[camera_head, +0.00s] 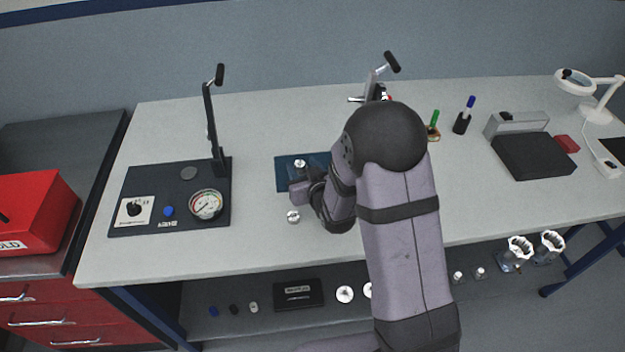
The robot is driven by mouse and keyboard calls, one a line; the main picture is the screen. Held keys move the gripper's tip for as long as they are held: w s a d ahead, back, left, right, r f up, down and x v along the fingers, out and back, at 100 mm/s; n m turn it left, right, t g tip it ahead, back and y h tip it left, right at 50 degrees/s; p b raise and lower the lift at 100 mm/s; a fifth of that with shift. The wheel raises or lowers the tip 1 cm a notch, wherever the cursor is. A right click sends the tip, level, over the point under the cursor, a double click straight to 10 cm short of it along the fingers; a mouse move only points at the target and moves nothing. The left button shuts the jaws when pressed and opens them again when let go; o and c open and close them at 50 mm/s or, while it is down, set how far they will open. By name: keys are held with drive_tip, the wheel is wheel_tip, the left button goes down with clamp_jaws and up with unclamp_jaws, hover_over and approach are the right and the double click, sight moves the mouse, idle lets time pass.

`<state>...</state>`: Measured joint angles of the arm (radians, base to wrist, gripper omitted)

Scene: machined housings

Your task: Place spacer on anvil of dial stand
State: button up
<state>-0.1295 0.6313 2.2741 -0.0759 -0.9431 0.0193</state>
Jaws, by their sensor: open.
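My arm reaches over the bench from the front, and my gripper (303,186) is low over the front of a blue mat (284,162). The gripper is open; its fingers are small and partly hidden by the wrist. A small silver round part (300,163) is on the mat just beyond the gripper. Another silver round part (293,216) is on the bare bench just in front of the gripper. I cannot tell which of them is the spacer. A stand with a black-handled lever (384,70) is mostly hidden behind my arm; I cannot make out a dial stand or its anvil.
At left, a black board (195,174) carries a gauge (206,204) and an upright lever (213,130). At right are a pen holder (461,124), a dark box (532,156) and a magnifier lamp (590,92). The bench between board and mat is clear.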

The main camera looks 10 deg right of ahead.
drive_tip(key=b+v, duration=0.1)
drive_tip(key=v, duration=0.5)
drive_tip(key=shift+s+r, duration=0.1)
drive_tip(key=shift+s, duration=0.1)
drive_tip(key=shift+s+r+p, duration=0.15)
drive_tip(key=shift+r+p, duration=0.1)
drive_tip(key=shift+p, duration=0.2)
drive_tip(key=shift+s+d+p, duration=0.1)
drive_tip(key=shift+p, duration=0.75)
drive_tip(key=shift+s+r+p, duration=0.1)
drive_tip(key=shift+p, duration=0.35)
drive_tip(key=p+v, duration=0.1)
drive_tip(key=p, duration=0.3)
drive_tip(key=shift+s+d+r, duration=0.1)
drive_tip(key=shift+s+r, duration=0.05)
drive_tip(key=shift+s, duration=0.15)
drive_tip(key=p+v, duration=0.2)
drive_tip(key=p, duration=0.1)
drive_tip(key=shift+s, duration=0.15)
